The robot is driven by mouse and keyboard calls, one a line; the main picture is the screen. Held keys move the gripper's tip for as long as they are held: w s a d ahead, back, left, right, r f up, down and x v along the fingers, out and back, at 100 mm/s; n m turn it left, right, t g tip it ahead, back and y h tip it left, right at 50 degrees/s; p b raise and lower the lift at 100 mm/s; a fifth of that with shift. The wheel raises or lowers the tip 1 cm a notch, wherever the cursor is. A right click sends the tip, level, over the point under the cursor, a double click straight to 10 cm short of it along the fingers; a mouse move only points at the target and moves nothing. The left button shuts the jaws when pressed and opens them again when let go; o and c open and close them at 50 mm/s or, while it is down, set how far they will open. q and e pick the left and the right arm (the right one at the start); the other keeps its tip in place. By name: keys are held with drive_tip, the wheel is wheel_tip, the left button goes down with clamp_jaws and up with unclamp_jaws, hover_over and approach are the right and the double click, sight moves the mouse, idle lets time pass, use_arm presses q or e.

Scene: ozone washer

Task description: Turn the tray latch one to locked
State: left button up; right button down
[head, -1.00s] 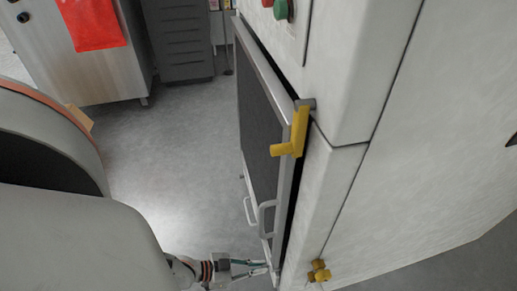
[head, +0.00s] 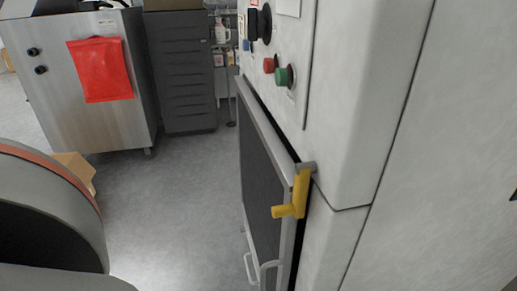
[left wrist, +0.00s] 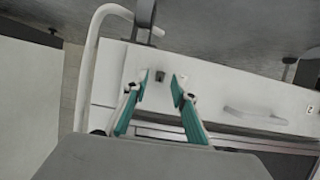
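A yellow latch handle (head: 301,192) sits on a grey pivot at the top corner of a dark, grey-framed panel on the white machine, its knob sticking out to the left. I cannot tell which numbered latch it is. My left gripper (left wrist: 161,80) is open in the left wrist view, with its two teal fingers apart. Beyond the fingertips is a white panel (left wrist: 200,82) with a small dark square fitting; nothing is visibly held. The left gripper is outside the head view, and the right gripper shows in neither view.
A steel cabinet with a red sheet (head: 101,68) and a grey drawer unit (head: 181,75) stand behind.

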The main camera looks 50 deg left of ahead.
use_arm(q)
drive_tip(key=v, duration=1.1)
drive_tip(key=shift+r, duration=0.1)
